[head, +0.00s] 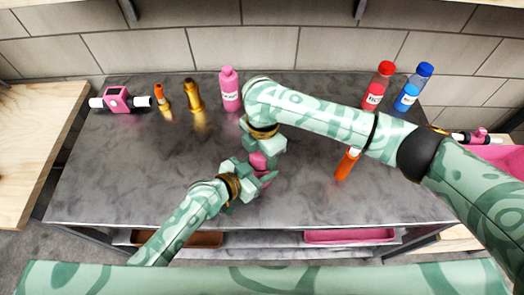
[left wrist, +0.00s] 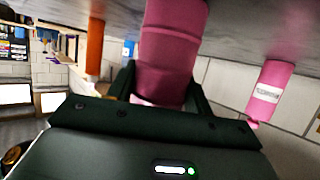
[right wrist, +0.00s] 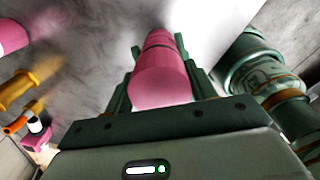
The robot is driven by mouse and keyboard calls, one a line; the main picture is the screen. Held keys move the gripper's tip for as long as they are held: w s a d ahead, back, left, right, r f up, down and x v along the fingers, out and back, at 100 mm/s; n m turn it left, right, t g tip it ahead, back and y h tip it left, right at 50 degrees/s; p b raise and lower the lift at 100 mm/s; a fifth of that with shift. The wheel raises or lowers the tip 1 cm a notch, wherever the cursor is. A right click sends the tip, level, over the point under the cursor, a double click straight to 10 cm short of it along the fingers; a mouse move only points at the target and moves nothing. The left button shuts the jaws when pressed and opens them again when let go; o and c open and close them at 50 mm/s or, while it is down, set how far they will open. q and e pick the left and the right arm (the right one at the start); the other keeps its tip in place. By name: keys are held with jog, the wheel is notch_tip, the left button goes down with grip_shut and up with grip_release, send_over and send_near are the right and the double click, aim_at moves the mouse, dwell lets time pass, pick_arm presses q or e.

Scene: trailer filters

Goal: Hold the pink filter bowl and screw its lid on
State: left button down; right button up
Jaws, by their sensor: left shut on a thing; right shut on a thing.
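The pink filter bowl (head: 264,178) stands near the middle of the table, mostly hidden by my grippers. My left gripper (head: 250,180) is shut around it from the front left. The bowl fills the space between the fingers in the left wrist view (left wrist: 170,75). The pink lid (head: 258,160) is at the top of the bowl, in line with it. My right gripper (head: 263,152) is shut on the lid from above, and the lid shows between its fingers in the right wrist view (right wrist: 160,85). I cannot tell how tightly lid and bowl meet.
A pink bottle (head: 230,90), brass fitting (head: 193,97), orange-topped fitting (head: 161,98) and pink meter (head: 117,99) stand at the back left. Red (head: 378,86) and blue (head: 412,88) bottles stand back right. The front left is clear.

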jog(key=o, duration=1.2)
jog(key=shift+c, duration=0.2)
jog(key=shift+r, duration=0.15)
notch_tip(320, 180, up, 12)
jog(key=shift+w+d, duration=0.1)
pick_arm(q)
jog(key=c, duration=0.5)
grip_release()
jog(key=p+v, duration=0.2)
jog(key=v, duration=1.4)
jog(key=shift+s, duration=0.15)
pick_arm(e)
notch_tip(320, 180, up, 2)
jog(key=shift+r, duration=0.2)
pick_arm(q)
jog(key=shift+s+a, duration=0.1)
